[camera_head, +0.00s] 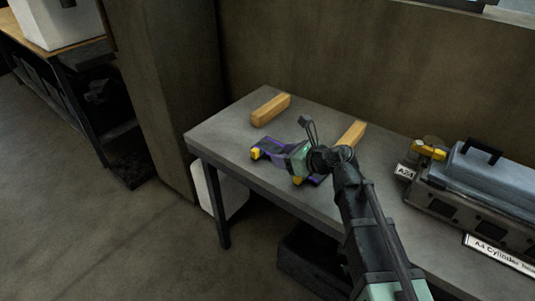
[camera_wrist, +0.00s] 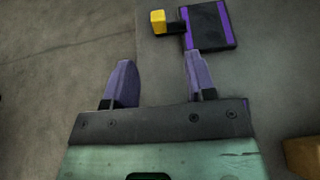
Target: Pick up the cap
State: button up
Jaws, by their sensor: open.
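A dark block with purple stripes and a yellow knob, which I take to be the cap (camera_wrist: 210,28), lies near the table's front edge. It shows in the head view (camera_head: 272,145) just left of my gripper. In the wrist view my gripper (camera_wrist: 158,75) has its two purple fingers spread apart with nothing between them. The right fingertip appears close to the block's near edge; contact cannot be told. In the head view my gripper (camera_head: 290,158) is low over the table. Another yellow and purple piece (camera_head: 298,181) shows below it, partly hidden.
The grey table (camera_head: 225,130) carries a wooden bar (camera_head: 270,109) at the back left and another wooden bar (camera_head: 352,134) behind my gripper. A wall rises behind.

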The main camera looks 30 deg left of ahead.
aim_at(257, 151)
jog(key=b+x, duration=0.2)
jog(key=x, duration=0.3)
jog(key=shift+w+a+f, duration=0.1)
jog(key=shift+a+f, duration=0.05)
jog(key=shift+a, duration=0.1)
jog(key=b+x, duration=0.2)
jog(key=x, duration=0.3)
jog(key=shift+a, duration=0.25)
jog(key=shift+d+r, duration=0.1)
jog(key=shift+r, duration=0.15)
grip_shut()
